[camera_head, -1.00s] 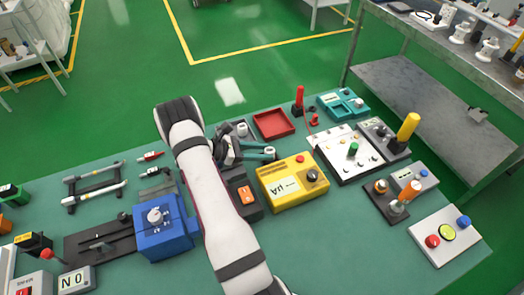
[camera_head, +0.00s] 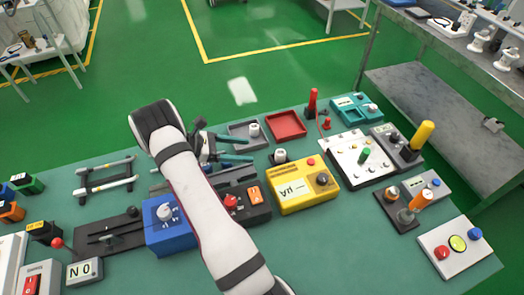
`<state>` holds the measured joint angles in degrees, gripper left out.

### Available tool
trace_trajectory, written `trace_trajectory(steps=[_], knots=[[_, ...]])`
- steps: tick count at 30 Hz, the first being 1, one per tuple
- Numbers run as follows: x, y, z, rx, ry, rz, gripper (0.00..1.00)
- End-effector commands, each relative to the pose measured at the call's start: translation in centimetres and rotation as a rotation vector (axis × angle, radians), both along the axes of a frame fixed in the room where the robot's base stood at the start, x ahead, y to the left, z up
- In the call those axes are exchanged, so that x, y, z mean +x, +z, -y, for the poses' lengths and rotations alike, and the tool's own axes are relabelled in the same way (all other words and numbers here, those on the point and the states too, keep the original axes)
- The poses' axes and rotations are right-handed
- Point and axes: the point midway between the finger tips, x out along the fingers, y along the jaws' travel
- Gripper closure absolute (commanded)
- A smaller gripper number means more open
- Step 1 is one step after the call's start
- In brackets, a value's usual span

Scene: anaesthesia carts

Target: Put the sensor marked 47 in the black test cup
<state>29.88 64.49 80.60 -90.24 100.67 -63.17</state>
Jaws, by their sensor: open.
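A small white cylindrical piece (camera_head: 280,154) stands upright in a small black holder (camera_head: 273,162), which looks like the test cup, just behind the yellow meter box. A similar white piece (camera_head: 253,130) stands in a grey tray (camera_head: 239,134). No number is legible on either piece, so I cannot tell which is marked 47. My gripper (camera_head: 252,149) is low over the bench, with its two teal fingers spread apart and pointing right. Nothing shows between the fingers. Their tips are just left of the black holder and apart from the piece in it.
The yellow meter box (camera_head: 303,185) and a dark box with red and orange controls (camera_head: 244,203) stand close in front. A red tray (camera_head: 287,124) is behind. A red upright handle (camera_head: 312,101) stands farther right. Bare bench shows at the front right.

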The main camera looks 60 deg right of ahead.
Motion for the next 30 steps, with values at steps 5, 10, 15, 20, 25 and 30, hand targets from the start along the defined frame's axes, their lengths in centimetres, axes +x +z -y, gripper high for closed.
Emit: trace_trajectory(steps=[5, 10, 15, 20, 25, 30], knots=[[1.3, 0.7, -1.0, 0.000, 0.000, 0.000, 0.30], [1.6, 1.5, -1.7, -0.004, -0.012, 0.029, 0.30], [2.3, 7.6, -8.4, -0.028, -0.137, 0.311, 0.30], [-0.4, 13.6, -20.0, -0.003, -0.388, 0.695, 0.30], [-6.5, 16.1, -32.2, 0.109, -0.760, 1.020, 0.30], [-10.6, 15.7, -38.4, 0.203, -1.030, 1.124, 0.30]])
